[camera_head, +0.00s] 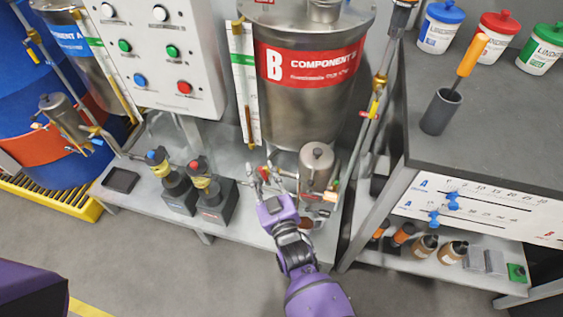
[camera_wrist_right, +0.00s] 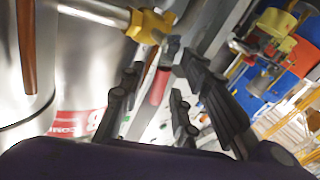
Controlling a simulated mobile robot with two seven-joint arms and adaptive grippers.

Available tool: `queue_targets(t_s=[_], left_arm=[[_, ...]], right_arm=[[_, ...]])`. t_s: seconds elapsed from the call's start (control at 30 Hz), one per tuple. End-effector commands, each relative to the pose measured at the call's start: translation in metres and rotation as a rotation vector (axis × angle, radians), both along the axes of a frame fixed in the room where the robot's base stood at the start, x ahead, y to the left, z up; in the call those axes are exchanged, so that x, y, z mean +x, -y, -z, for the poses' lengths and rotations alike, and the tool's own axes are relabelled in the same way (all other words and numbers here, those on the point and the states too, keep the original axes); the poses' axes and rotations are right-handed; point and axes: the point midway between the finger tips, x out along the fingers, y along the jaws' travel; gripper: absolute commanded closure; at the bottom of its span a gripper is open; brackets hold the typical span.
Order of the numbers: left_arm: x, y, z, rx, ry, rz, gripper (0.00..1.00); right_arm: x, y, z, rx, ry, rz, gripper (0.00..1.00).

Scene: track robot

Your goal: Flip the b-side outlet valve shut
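The steel B tank (camera_head: 305,105) with its red "COMPONENT B" label stands at the back centre. My right gripper (camera_head: 257,178) is in front of the tank's lower left side, left of a small steel canister (camera_head: 317,165). In the right wrist view, a yellow valve body (camera_wrist_right: 150,26) sits at the end of a steel pipe. A red handle (camera_wrist_right: 158,87) hangs below it, in the gap between the open fingers (camera_wrist_right: 155,75). I cannot tell whether the fingers touch the handle. In the head view the gripper and fittings hide this valve. My left gripper is out of view.
Two dark pumps, one with a blue top (camera_head: 176,180) and one with a red top (camera_head: 207,180), stand left of my right gripper. A grey workbench (camera_head: 480,110) and its frame close off the right side. The floor in front (camera_head: 170,265) is clear.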

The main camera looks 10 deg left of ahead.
Motion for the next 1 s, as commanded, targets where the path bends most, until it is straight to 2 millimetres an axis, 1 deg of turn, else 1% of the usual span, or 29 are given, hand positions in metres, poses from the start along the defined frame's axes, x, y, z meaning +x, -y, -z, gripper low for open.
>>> queue_targets(t_s=[0.13, 0.17, 0.37, 0.4, 0.57, 0.67, 0.83, 0.9, 1.0], left_arm=[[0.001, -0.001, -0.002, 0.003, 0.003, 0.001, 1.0], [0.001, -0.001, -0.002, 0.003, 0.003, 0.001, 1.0], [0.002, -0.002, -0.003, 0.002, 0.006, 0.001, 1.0], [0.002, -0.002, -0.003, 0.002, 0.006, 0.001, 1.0], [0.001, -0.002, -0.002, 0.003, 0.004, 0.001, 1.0], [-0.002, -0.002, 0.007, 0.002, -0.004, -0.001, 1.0], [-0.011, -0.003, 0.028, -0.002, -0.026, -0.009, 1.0], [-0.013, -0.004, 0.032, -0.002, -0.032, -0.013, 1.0], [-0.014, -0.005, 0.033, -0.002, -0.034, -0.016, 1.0]], right_arm=[[0.0, 0.0, 0.0, 0.0, 0.0, 0.0, 0.7], [0.0, 0.0, 0.0, 0.0, 0.0, 0.0, 0.72], [0.0, 0.0, 0.0, 0.0, 0.0, 0.0, 0.99], [0.0, 0.0, 0.0, 0.0, 0.0, 0.0, 1.0], [0.0, 0.001, 0.001, 0.005, -0.001, 0.001, 1.0], [-0.001, 0.003, 0.004, 0.057, -0.001, 0.001, 1.0], [-0.001, 0.009, 0.005, 0.205, 0.004, 0.001, 1.0], [-0.001, 0.011, 0.003, 0.247, 0.006, 0.001, 1.0], [-0.001, 0.012, 0.001, 0.277, 0.008, 0.0, 1.0]])
